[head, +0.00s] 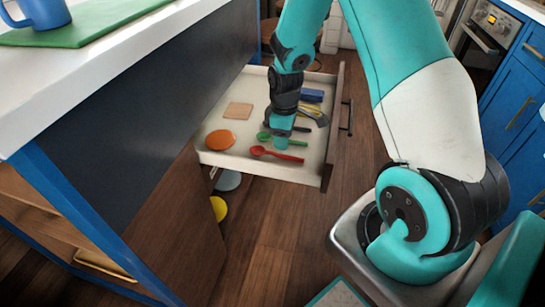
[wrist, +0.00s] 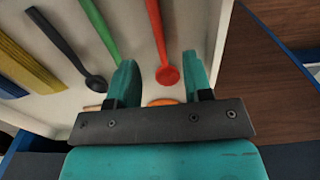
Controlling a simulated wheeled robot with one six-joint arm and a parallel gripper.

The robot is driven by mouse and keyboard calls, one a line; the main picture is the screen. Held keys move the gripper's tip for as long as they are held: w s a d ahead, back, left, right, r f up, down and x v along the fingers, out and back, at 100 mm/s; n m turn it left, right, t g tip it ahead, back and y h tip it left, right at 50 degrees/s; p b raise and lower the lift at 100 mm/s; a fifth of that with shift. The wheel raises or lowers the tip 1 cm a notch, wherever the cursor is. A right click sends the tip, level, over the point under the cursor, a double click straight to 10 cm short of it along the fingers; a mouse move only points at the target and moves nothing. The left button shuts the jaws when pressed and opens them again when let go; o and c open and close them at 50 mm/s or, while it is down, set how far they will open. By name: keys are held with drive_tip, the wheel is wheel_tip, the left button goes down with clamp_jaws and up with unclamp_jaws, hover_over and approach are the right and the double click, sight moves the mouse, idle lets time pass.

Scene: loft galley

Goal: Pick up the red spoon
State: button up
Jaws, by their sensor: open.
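The red spoon (head: 275,154) lies in the open drawer (head: 222,158), near its front in the head view. In the wrist view the red spoon (wrist: 167,72) has its round end just beyond and between my fingertips, with its handle running up out of the picture. My gripper (head: 281,142) is over the drawer, above the spoons; in the wrist view my gripper (wrist: 160,72) is open and empty, its two teal fingers apart. A green spoon (head: 296,142) lies beside the red one; in the wrist view the green spoon (wrist: 100,30) passes behind the left finger.
The drawer also holds an orange disc (head: 221,140), a tan square (head: 238,111), a blue block (head: 312,96) and a dark spoon (wrist: 68,48). A white counter (head: 130,60) stands left of the drawer. Open wooden floor (head: 270,225) lies in front.

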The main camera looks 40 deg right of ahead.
sight(281, 154)
drive_tip(key=shift+w+a+f+b, duration=0.15)
drive_tip(key=shift+f+b, duration=0.1)
drive_tip(key=shift+f, duration=1.35)
drive_tip(key=shift+w+d+f+b, duration=0.1)
drive_tip(key=shift+f+b, duration=0.1)
drive_tip(key=shift+f, duration=1.35)
clamp_jaws()
